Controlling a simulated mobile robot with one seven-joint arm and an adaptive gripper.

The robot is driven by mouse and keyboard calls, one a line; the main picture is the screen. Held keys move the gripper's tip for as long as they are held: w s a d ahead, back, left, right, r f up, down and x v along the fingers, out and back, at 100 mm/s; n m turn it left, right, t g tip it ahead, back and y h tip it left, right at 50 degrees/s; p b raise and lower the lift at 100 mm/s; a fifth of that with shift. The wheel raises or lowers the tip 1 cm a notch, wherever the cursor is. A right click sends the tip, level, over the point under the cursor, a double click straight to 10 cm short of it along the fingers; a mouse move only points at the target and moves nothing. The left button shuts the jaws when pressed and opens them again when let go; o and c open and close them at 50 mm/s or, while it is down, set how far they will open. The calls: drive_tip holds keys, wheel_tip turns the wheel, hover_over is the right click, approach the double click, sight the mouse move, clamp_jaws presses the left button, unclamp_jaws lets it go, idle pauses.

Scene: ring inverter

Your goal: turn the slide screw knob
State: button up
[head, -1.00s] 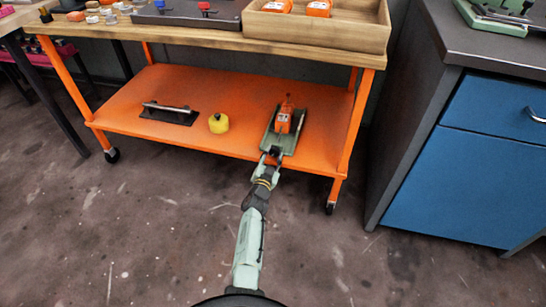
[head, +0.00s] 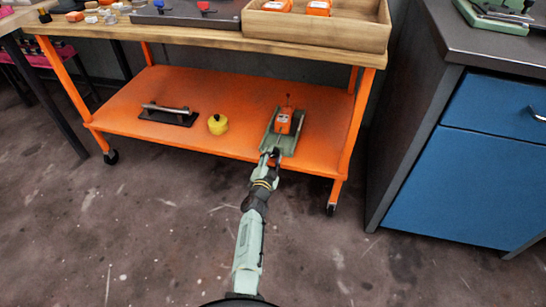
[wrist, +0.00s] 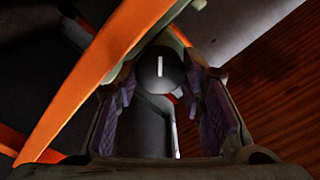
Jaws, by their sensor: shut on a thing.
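The slide unit (head: 292,143) is a grey-green base on the orange lower shelf. An orange block (head: 283,121) sits on it, with a thin dark post rising behind. My gripper (head: 270,160) is at the near end of the slide unit, at the shelf's front edge. In the wrist view, a dark round knob (wrist: 159,70) with a white line lies between the purple pads of my gripper (wrist: 158,88). The white line stands nearly upright in that view. My gripper is shut on the knob. My fingers hide the knob in the head view.
The orange shelf (head: 240,139) also holds a yellow round object (head: 217,124) and a dark plate with a metal handle (head: 168,115). An orange cart leg (head: 351,125) stands close on the right. A blue cabinet (head: 465,180) is further right.

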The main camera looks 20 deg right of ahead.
drive_tip(key=o, duration=1.2)
drive_tip(key=shift+c, duration=0.2)
